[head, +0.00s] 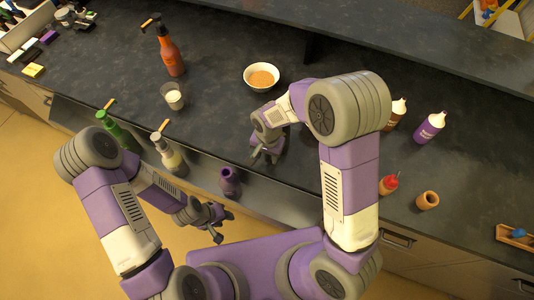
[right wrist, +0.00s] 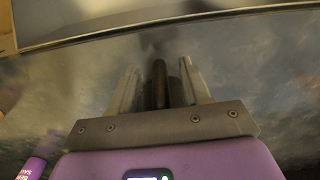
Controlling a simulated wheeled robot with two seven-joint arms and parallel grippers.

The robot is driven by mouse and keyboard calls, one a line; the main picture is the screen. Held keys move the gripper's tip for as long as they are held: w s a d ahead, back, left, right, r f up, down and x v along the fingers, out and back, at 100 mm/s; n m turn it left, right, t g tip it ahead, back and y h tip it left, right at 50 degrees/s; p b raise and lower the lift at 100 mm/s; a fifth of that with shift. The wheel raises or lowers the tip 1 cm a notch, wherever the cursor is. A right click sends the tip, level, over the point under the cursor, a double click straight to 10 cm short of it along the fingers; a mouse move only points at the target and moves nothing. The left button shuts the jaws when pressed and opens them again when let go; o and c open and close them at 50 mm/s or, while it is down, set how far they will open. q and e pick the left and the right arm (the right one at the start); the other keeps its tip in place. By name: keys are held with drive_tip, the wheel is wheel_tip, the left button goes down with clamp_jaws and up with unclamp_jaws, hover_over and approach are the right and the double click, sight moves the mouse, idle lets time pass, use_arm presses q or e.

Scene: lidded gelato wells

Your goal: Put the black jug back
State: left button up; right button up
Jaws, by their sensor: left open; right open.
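My right gripper (head: 262,158) points down at the counter near its front edge, below the white bowl. In the right wrist view its two fingers (right wrist: 160,92) are apart. A dark upright bar (right wrist: 160,84) stands between them; it may be the black jug's handle, but I cannot tell, nor whether the fingers touch it. In the head view no black jug can be clearly made out; the right gripper and forearm cover that patch of counter. My left gripper (head: 215,226) is open and empty, low in front of the counter.
A white bowl (head: 262,78), a glass (head: 173,97) and an orange bottle (head: 170,52) stand behind. Green (head: 117,132) and pale (head: 170,155) bottles and a purple container (head: 229,181) line the front left. A purple bottle (head: 430,128), red-capped bottle (head: 388,185) and orange-brown pot (head: 427,200) stand right.

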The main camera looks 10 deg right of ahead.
drive_tip(key=shift+r, duration=0.15)
wheel_tip(320, 180, up, 12)
drive_tip(key=shift+s+d+r+p, duration=0.1)
drive_tip(key=shift+p, duration=0.35)
